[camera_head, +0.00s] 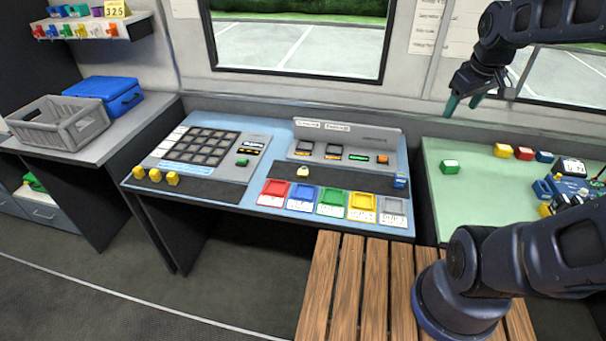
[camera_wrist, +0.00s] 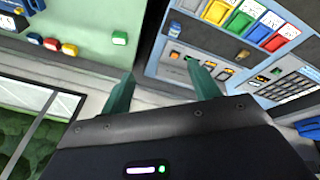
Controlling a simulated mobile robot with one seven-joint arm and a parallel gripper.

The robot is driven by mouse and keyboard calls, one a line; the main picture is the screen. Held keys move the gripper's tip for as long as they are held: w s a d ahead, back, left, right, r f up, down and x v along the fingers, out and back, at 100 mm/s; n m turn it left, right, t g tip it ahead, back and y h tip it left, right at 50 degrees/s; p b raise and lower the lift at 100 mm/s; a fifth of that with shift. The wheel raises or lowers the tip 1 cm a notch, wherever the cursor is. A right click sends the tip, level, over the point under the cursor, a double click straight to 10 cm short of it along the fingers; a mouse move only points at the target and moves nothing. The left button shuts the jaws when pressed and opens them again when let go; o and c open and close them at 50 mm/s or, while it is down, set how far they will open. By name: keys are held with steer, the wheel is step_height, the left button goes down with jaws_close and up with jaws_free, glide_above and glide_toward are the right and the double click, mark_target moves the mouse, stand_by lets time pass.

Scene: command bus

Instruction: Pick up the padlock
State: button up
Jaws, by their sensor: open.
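A small brass-yellow padlock (camera_head: 303,173) sits on the dark strip of the blue-grey console table, behind the row of coloured trays and in front of the raised panel. It looks small and brownish in the wrist view (camera_wrist: 242,55), right of the fingers. My gripper (camera_head: 463,103) is high at the right, above the back of the green table and well away from the padlock. Its two teal fingers are apart in the wrist view (camera_wrist: 162,76), with nothing between them.
Red, blue, green, yellow and grey trays (camera_head: 390,207) line the console's front. A blue item (camera_head: 400,181) stands at its right end. Yellow blocks (camera_head: 155,175) sit at the left. The green table (camera_head: 470,190) holds small coloured blocks. A slatted wooden surface (camera_head: 345,290) lies in front.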

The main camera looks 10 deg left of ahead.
steer(key=w+a+f+n+g, duration=0.1)
steer(key=w+a+f+n, duration=0.3)
steer(key=w+a+n, duration=0.45)
steer(key=n+g, duration=0.3)
steer(key=n, duration=1.8)
glide_above(303, 171)
steer(key=s, duration=0.1)
steer(key=f, duration=2.9)
steer(key=shift+s+d+f, duration=0.15)
steer(key=shift+d, duration=0.15)
steer(key=shift+w+a+f, duration=0.1)
steer(key=shift+w+f, duration=0.1)
steer(key=shift+f, duration=0.7)
steer(key=shift+w+a+f, duration=0.1)
steer(key=shift+w+f, duration=0.05)
steer(key=shift+f, duration=0.7)
steer(key=shift+w+a+f, duration=0.1)
steer(key=shift+w+f, duration=0.1)
steer(key=shift+f, duration=0.7)
steer(key=c, duration=1.1)
steer(key=shift+r, duration=0.1)
step_height(303, 171, up, 20)
steer(key=shift+f, duration=0.1)
